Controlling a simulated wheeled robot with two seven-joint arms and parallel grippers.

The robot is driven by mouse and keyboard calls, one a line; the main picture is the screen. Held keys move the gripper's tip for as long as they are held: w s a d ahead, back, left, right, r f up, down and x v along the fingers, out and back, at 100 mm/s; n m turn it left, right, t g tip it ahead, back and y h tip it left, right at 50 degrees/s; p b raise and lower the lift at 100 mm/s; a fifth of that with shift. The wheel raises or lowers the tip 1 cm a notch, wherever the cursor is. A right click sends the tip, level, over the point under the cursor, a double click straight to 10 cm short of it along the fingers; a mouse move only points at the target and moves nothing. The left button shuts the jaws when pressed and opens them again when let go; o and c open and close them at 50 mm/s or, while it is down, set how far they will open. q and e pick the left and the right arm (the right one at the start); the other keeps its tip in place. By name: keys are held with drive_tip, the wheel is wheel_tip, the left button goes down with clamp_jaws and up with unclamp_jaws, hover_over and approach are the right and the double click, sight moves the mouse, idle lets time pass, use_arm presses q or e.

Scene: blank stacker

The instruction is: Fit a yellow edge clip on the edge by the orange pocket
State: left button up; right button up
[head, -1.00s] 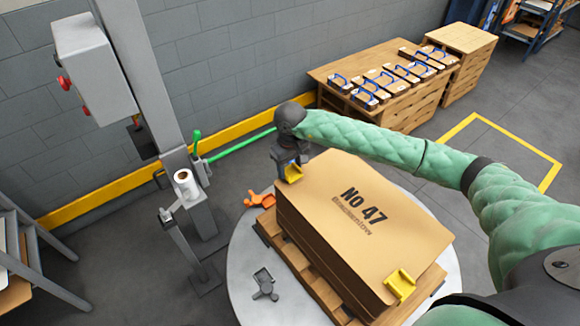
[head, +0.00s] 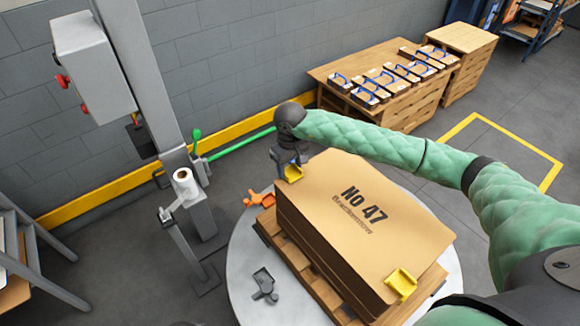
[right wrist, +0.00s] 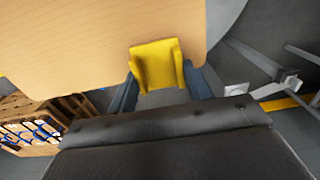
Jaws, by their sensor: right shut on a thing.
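My right gripper (head: 290,162) is shut on a yellow edge clip (head: 293,173) at the far-left corner of the cardboard stack (head: 362,215). In the right wrist view the clip (right wrist: 157,62) sits between the two dark fingers (right wrist: 158,85) and overlaps the board's edge; whether it is seated on the edge I cannot tell. The orange pocket (head: 260,198) is beside that corner, just left of and below the clip. A second yellow clip (head: 402,284) is on the near-right corner of the stack. My left gripper is not in view.
The stack lies on a wooden pallet (head: 440,281) on a round pale turntable (head: 242,265). A grey pocket (head: 264,285) is at its left. A post with a white film roll (head: 186,177) stands to the left. A wooden table (head: 345,92) with blue-handled items is behind.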

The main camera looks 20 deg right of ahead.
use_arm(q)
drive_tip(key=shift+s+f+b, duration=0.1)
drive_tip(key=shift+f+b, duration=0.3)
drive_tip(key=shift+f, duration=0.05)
use_arm(e)
drive_tip(key=shift+f, duration=0.25)
idle(0.4)
drive_tip(key=o, duration=1)
wheel_tip(320, 180, up, 5)
drive_tip(key=shift+f+b, duration=0.2)
drive_tip(key=shift+b, duration=0.65)
drive_tip(key=shift+r, duration=0.95)
use_arm(q)
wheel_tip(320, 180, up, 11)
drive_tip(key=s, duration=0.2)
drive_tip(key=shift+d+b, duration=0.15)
drive_tip(key=shift+b, duration=0.2)
use_arm(e)
drive_tip(key=shift+r, duration=0.7)
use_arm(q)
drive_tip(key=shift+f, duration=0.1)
use_arm(e)
drive_tip(key=shift+f, duration=0.1)
